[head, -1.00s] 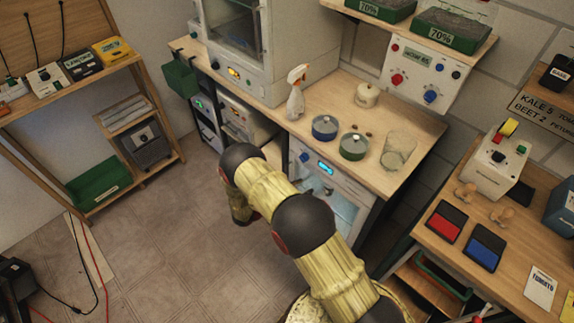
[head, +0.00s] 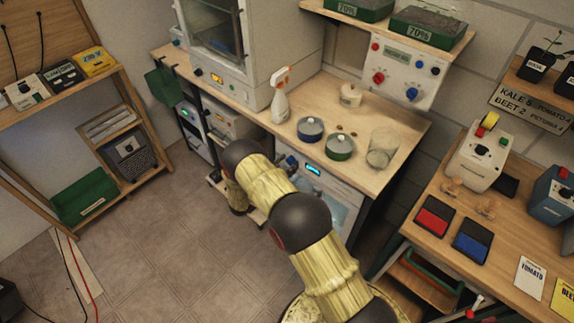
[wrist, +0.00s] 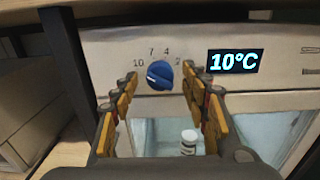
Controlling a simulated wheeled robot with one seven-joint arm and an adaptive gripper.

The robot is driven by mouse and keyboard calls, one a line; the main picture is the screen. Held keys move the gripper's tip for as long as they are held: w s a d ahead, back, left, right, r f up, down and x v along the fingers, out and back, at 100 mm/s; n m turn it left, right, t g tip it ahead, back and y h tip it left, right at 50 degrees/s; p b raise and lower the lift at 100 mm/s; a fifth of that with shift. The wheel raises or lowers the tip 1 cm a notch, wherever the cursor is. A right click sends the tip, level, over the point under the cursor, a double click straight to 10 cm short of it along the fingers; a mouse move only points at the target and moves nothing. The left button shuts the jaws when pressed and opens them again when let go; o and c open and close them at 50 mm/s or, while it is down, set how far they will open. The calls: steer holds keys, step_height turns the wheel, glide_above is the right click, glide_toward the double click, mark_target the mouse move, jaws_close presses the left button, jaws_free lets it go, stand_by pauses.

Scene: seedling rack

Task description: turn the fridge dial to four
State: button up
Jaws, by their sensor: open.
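The blue fridge dial (wrist: 160,75) sits on the white panel in the wrist view, with 10, 7, 4 and 2 printed in an arc around it. Its white mark points left, towards the 10 side. The display (wrist: 235,61) to its right reads 10°C. My gripper (wrist: 158,82) is open, with one finger on each side of the dial; I see no clear contact. In the head view the small fridge (head: 345,207) stands under the wooden counter.
A dark upright post (wrist: 68,65) stands close left of the gripper. A vial (wrist: 188,142) shows behind the fridge glass. On the counter above are a spray bottle (head: 280,98), a blue tin (head: 310,129), a green tin (head: 340,146) and a glass beaker (head: 382,148).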

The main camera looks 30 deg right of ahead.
steer(key=shift+d, duration=0.1)
steer(key=shift+c, duration=1.2)
steer(key=c, duration=0.9)
